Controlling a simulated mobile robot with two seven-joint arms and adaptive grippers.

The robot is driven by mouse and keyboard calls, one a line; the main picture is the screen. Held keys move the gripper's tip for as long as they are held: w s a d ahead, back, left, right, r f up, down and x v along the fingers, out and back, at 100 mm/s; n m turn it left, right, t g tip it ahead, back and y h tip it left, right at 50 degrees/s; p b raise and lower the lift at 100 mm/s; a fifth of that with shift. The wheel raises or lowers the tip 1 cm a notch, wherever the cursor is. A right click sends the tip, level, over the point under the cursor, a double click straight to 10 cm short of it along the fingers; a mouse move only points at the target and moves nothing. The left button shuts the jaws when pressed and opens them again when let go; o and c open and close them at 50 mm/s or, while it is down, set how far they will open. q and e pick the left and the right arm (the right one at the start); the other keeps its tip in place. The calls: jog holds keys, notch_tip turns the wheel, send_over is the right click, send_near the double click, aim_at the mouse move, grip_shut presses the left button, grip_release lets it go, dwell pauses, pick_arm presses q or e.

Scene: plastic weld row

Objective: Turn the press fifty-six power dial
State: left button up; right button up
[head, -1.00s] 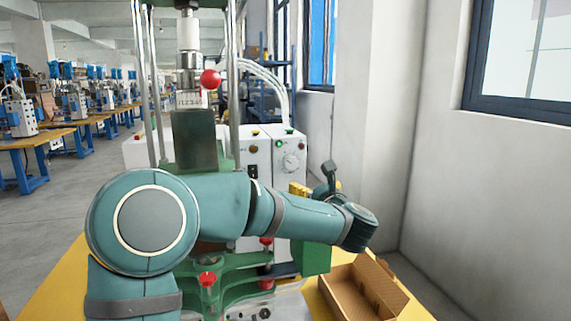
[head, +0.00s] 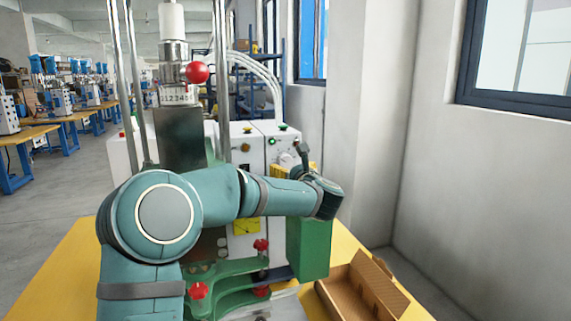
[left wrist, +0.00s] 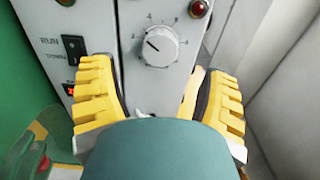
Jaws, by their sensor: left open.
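The power dial, a light grey knob (left wrist: 161,45) with a dark pointer line, sits on the pale control box face in the left wrist view. Tick marks ring it, and its pointer tilts to the upper left. My left gripper (left wrist: 160,77) is open, with one ridged yellow finger on each side below the dial. Neither finger appears to touch the knob. My right gripper is not in view.
A dark rocker switch (left wrist: 73,47) and a lit red switch (left wrist: 70,89) are left of the dial. A red lamp (left wrist: 199,8) is above right. The green press frame (head: 308,248) and an open cardboard box (head: 350,300) stand near my arm.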

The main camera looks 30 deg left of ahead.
aim_at(286, 163)
pick_arm(q)
jog(key=x, duration=0.6)
jog(key=shift+s, duration=0.1)
jog(key=c, duration=1.2)
